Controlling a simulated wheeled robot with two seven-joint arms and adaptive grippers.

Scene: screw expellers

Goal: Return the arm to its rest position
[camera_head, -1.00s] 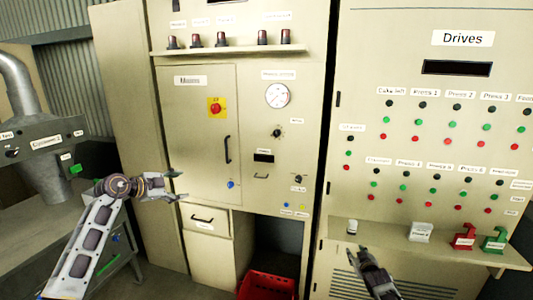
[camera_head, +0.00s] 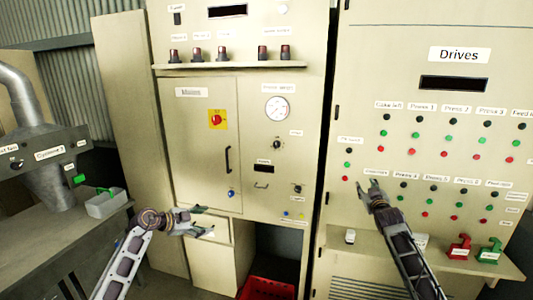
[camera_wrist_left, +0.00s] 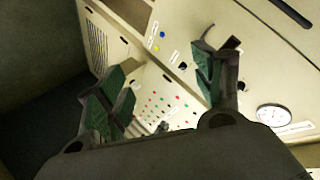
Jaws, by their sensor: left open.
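My left arm comes in from the lower left in the head view. Its gripper (camera_head: 209,221) is open and empty, in front of the drawer below the Mains door (camera_head: 205,140). In the left wrist view the left gripper's dark green finger pads (camera_wrist_left: 163,72) stand wide apart with nothing between them. My right arm rises from the bottom right in the head view. Its gripper (camera_head: 369,184) has its fingertips apart and looks empty, in front of the lower left buttons of the Drives panel (camera_head: 450,120).
A shelf on the Drives cabinet holds a small white item (camera_head: 350,236), a red holder (camera_head: 460,248) and a green holder (camera_head: 490,251). A red crate (camera_head: 268,288) stands on the floor. A grey bin (camera_head: 105,203) is on the left table. A pressure gauge (camera_head: 277,108) shows on the middle cabinet.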

